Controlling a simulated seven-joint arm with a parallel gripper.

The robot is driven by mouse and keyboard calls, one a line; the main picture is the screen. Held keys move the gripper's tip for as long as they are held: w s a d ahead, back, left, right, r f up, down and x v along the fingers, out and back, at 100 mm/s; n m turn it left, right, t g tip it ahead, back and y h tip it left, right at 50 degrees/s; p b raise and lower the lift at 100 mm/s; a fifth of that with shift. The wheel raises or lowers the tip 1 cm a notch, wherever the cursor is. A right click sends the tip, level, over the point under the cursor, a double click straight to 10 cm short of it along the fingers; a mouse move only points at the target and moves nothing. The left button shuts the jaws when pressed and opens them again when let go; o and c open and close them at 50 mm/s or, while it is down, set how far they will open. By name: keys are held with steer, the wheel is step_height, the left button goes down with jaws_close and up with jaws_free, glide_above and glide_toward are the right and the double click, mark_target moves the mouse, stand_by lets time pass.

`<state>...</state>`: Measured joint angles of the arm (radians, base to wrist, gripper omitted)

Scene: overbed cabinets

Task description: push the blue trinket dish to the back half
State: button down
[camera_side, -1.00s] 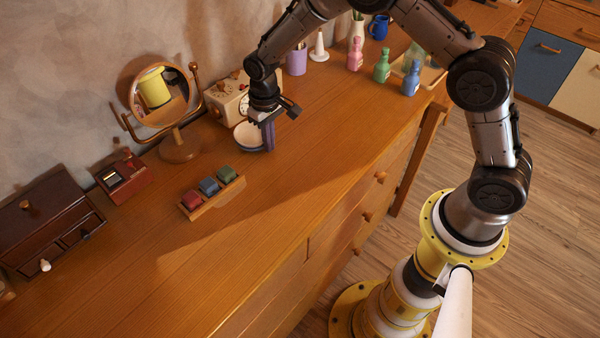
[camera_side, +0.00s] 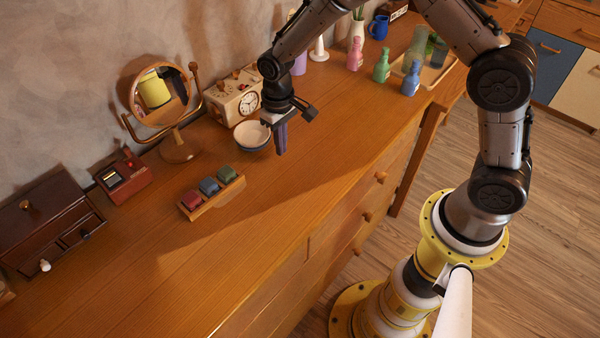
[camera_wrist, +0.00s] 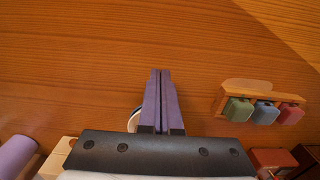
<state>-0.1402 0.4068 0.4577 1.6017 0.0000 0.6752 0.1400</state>
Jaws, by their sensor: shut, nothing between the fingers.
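The blue trinket dish (camera_side: 252,136), a small round bowl with a pale inside and dark outer wall, stands upright on the wooden dresser top, just in front of the wooden clock. My gripper (camera_side: 281,152) is shut and empty, fingers pointing down, just to the right of the dish on its front side. A narrow gap seems to separate them, though contact is hard to judge. In the wrist view my gripper's purple fingers (camera_wrist: 160,72) are together, and only a sliver of the dish's rim (camera_wrist: 134,119) shows beside them; the rest is hidden.
The clock (camera_side: 236,98) stands behind the dish, and a round mirror (camera_side: 180,150) to its left. A wooden rack with red, blue and green blocks (camera_side: 210,188) lies front left. Bottles (camera_side: 382,68) and a tray stand to the right. The dresser top in front is clear.

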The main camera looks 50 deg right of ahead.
steer(key=shift+s+r, duration=1.35)
steer(key=shift+r, duration=0.3)
steer(key=s+d+r+t, duration=0.2)
steer(key=s+r, duration=0.1)
steer(key=r, duration=0.7)
steer(key=s+d+r+t, duration=0.2)
steer(key=r, duration=0.7)
steer(key=s+d+r+t, duration=0.2)
steer(key=s+r, duration=0.3)
steer(key=s, duration=0.5)
steer(key=s+f, duration=0.4)
steer(key=s, duration=0.5)
